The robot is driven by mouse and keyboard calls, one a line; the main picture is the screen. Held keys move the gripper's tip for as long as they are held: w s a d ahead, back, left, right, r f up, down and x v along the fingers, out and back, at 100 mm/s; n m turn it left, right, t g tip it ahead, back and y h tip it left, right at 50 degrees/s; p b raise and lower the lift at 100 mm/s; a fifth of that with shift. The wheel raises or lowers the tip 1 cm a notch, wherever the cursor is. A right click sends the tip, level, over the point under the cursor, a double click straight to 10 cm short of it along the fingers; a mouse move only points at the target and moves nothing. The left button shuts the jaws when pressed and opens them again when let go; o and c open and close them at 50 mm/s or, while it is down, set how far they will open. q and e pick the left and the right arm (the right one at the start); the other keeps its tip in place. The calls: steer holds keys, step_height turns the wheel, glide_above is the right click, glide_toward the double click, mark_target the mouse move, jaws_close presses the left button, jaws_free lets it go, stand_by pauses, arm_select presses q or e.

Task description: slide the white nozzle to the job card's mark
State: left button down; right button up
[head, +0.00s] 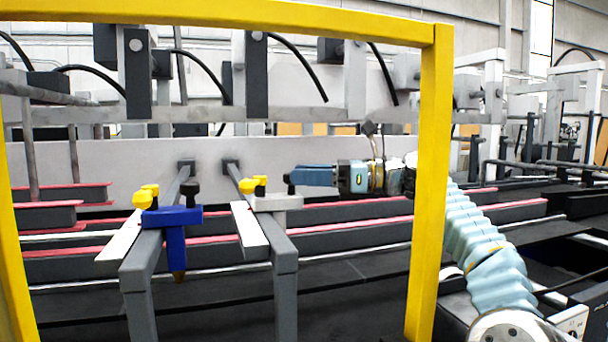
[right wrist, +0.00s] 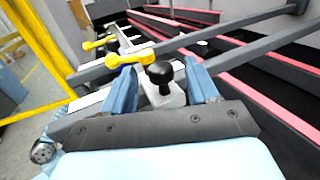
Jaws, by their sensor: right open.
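The white nozzle (head: 278,203) sits on the right-hand grey rail (head: 262,222), with a yellow lever (head: 255,185) and a black knob on top. In the right wrist view the white nozzle (right wrist: 172,98) and its black knob (right wrist: 160,72) lie between my right gripper's two blue fingers (right wrist: 160,68). Gaps show on both sides of the knob, so the gripper is open around it. In the head view my right gripper (head: 293,178) reaches in from the right at knob height. A white strip (head: 249,230) lies along the rail in front of the nozzle; I cannot make out a mark on it. My left gripper is out of view.
A blue nozzle (head: 173,217) with a yellow lever sits on the left-hand rail (head: 139,265), beside another white strip (head: 122,236). A yellow frame (head: 429,190) stands in front, its right post before my right arm. Dark beams with red tops (head: 340,228) run behind and below.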

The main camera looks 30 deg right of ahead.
steer(key=shift+w+a, duration=0.25)
steer(key=shift+a, duration=0.05)
jaws_close()
stand_by(0.3)
steer(key=shift+s, duration=0.2)
jaws_free()
